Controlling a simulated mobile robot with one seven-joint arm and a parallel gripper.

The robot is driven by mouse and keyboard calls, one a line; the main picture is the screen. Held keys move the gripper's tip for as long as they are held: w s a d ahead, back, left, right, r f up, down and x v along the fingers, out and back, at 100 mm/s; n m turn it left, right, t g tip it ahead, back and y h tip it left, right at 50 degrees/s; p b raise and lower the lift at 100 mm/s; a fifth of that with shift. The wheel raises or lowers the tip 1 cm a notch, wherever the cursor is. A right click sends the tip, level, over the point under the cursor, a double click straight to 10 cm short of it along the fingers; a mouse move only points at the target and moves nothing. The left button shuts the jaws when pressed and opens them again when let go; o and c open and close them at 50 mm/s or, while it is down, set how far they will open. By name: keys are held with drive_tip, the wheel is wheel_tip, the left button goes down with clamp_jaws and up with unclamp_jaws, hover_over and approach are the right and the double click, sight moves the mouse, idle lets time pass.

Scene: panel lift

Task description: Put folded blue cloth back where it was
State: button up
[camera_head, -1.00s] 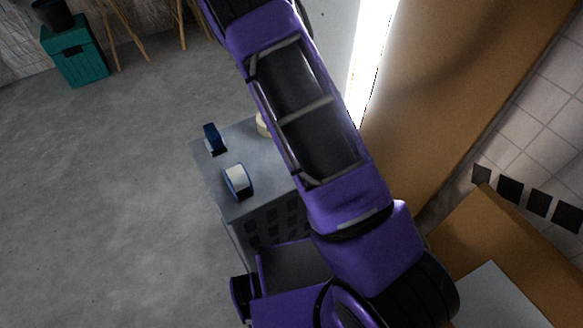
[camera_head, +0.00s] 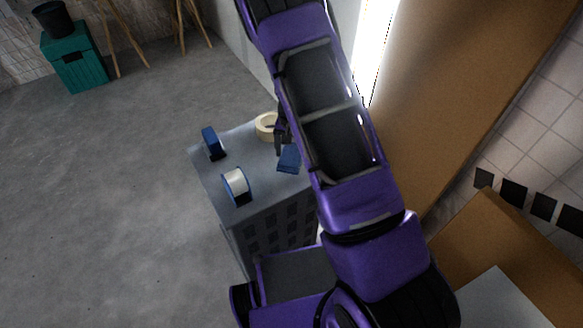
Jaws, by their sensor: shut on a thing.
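The folded blue cloth (camera_head: 289,158) shows as a small blue piece just left of my arm, over the right part of the grey box top. My gripper (camera_head: 283,144) is mostly hidden behind my purple arm; only a dark part shows, right at the cloth. It is shut on the cloth. I cannot tell whether the cloth touches the box top or hangs just above it.
The grey box (camera_head: 215,180) also carries a blue object (camera_head: 212,142), a blue-and-white spool (camera_head: 235,184) and a cream ring (camera_head: 266,126) close to my gripper. A brown panel (camera_head: 440,90) stands right of my arm. Open floor lies left.

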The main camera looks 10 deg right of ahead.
sight(291, 164)
drive_tip(key=shift+f+b, duration=0.35)
drive_tip(key=shift+f, duration=2.7)
drive_tip(key=o, duration=1)
drive_tip(key=shift+r, duration=0.1)
wheel_tip(291, 164, up, 12)
drive_tip(key=shift+f+p, duration=0.1)
drive_tip(key=shift+p, duration=0.75)
